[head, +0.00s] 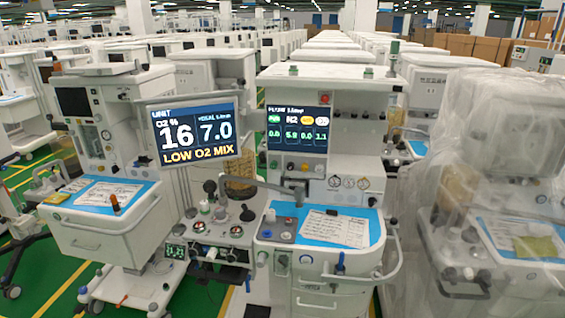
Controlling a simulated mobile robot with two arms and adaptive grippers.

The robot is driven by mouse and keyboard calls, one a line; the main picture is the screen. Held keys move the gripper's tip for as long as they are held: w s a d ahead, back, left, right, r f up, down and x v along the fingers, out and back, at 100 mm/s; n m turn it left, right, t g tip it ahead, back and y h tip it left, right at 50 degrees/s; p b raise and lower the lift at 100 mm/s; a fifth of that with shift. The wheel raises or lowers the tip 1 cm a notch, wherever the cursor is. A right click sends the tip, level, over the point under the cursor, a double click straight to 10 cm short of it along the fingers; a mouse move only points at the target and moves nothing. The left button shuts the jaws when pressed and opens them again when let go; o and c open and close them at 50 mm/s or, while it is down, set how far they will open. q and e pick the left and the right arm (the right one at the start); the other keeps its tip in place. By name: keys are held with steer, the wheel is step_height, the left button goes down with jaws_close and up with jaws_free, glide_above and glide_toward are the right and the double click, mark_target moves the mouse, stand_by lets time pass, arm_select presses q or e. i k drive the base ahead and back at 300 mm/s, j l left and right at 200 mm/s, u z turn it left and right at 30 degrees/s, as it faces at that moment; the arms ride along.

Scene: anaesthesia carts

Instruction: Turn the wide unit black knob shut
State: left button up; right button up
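The wide white unit (330,80) stands in the middle, with a dark flow screen (298,130) that shows N2 and several coloured readings. A row of small knobs (304,168) sits under that screen; they are too small to tell their colours or settings surely. A black round knob (247,215) shows on the side panel (222,234) at the unit's left, near gauges. I cannot tell which one is the task's black knob or whether it is shut. Neither of my grippers is in view.
A tilted monitor (195,133) reads "LOW O2 MIX", with 16 and 7.0. A grey bar (265,187) crosses above the blue worktop (375,228), where a paper sheet (335,228) lies. A plastic-wrapped cart (500,130) stands right, another cart (110,85) left. Green floor (60,305) shows lower left.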

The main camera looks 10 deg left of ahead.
mark_target(291, 165)
steer(key=i+l+u, duration=0.1)
steer(key=i+u, duration=0.15)
steer(key=u, duration=0.15)
steer(key=i+l+u, duration=0.15)
steer(key=u, duration=0.3)
steer(key=i, duration=0.05)
